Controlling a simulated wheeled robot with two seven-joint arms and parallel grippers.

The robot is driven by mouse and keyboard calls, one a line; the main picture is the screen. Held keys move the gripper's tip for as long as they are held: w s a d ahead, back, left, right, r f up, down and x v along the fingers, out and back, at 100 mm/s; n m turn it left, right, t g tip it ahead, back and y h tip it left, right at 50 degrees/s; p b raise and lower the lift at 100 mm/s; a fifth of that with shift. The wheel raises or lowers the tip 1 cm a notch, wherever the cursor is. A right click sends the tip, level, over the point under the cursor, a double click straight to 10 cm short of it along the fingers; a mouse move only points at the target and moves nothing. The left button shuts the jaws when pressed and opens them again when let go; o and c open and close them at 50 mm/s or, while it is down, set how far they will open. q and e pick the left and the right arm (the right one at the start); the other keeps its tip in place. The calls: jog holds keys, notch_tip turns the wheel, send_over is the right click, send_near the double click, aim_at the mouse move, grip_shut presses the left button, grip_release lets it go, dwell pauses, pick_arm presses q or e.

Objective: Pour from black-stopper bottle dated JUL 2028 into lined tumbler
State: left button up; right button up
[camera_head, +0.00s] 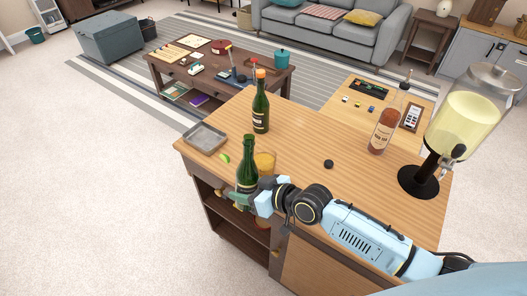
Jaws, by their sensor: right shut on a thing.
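My right gripper (247,200) is shut on a dark green bottle (247,163) and holds it about upright at the bar's near edge. Its label is partly hidden by the gripper, and I cannot read a date. No stopper shows in its neck. A small round black stopper (328,164) lies on the bar top to the right. A tumbler (265,160) with amber contents stands just behind and right of the held bottle, partly hidden; I cannot make out lines on it. A second green bottle (261,112) with an orange stopper stands farther back. My left gripper is out of view.
A grey square tray (205,135) and a green lime piece (225,158) are on the wooden bar top (310,130) at left. A reddish bottle (382,133) and a large drink dispenser (468,115) stand at right. The middle of the bar is mostly clear.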

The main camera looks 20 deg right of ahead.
aim_at(253, 160)
jog(key=shift+w+d+f+n+t+h, duration=0.15)
jog(key=shift+w+d+n+t+h, duration=0.15)
jog(key=shift+w+n+t, duration=0.25)
jog(key=shift+n, duration=0.25)
notch_tip(253, 160, up, 6)
jog(key=p, duration=0.6)
jog(key=shift+s+a+r+b, duration=0.1)
jog(key=shift+a+r+b, duration=0.1)
jog(key=shift+r+b, duration=0.4)
jog(key=r+b, duration=0.1)
jog(key=d+r+m+t+h+b, duration=0.1)
jog(key=d+r+m+h+b, duration=0.1)
jog(key=shift+s+d+r+t, duration=0.1)
jog(key=shift+s+r+t, duration=0.15)
jog(key=shift+s+r, duration=0.1)
jog(key=s+d+r+m+t+h+b, duration=0.1)
jog(key=s+d+r+m+h+b, duration=0.2)
jog(key=d, duration=0.6)
notch_tip(253, 160, up, 2)
jog(key=m+h, duration=0.2)
jog(key=h, duration=0.1)
jog(key=shift+d+r, duration=0.2)
